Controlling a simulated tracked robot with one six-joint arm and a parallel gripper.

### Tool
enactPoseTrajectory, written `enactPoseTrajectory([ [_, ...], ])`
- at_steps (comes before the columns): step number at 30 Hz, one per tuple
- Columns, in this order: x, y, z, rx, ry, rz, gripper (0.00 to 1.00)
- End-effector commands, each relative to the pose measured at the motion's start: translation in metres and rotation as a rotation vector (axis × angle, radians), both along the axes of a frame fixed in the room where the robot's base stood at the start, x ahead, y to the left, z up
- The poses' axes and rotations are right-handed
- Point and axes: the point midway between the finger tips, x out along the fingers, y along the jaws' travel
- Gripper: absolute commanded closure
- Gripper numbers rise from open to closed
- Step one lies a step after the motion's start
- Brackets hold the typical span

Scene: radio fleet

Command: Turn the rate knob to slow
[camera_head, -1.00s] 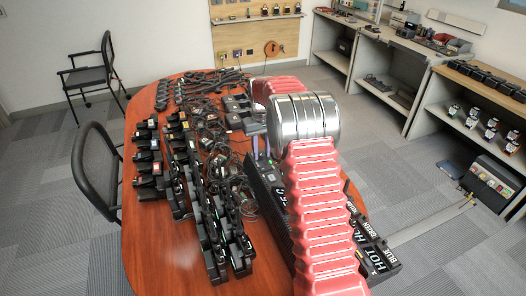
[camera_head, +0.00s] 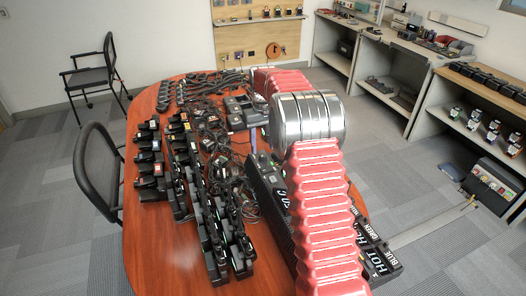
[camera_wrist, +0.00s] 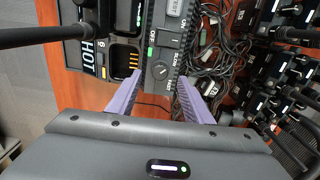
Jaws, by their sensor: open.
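The rate knob (camera_wrist: 160,71) is a small round dial with a pale pointer line, on a dark grey panel (camera_wrist: 158,92) in the wrist view. My gripper (camera_wrist: 162,82) has two purple fingers, open, one on each side of the panel's near end. Nothing is visible between them except the panel. I cannot tell whether they touch it. In the head view my red-sleeved arm hides the knob and most of the long black charger (camera_head: 268,190).
Battery slots, one marked HOT (camera_wrist: 89,60), lie left of the panel. Tangled cables (camera_wrist: 212,50) and several radios (camera_wrist: 290,75) lie to the right. In the head view, rows of radios and chargers cover the wooden table (camera_head: 165,250); its near left part is bare.

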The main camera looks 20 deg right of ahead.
Motion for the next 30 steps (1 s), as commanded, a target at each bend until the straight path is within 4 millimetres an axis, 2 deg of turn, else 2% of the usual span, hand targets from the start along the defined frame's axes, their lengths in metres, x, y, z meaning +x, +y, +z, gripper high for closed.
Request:
enactPoseTrajectory([
  [9, 0.001, 0.000, 0.057, 0.000, -0.002, 0.000, 0.54],
  [15, 0.001, 0.000, 0.085, 0.000, -0.001, 0.000, 0.54],
  [21, 0.000, 0.000, 0.095, 0.000, 0.001, 0.001, 0.54],
  [30, 0.000, 0.000, 0.095, 0.000, 0.002, 0.000, 0.54],
])
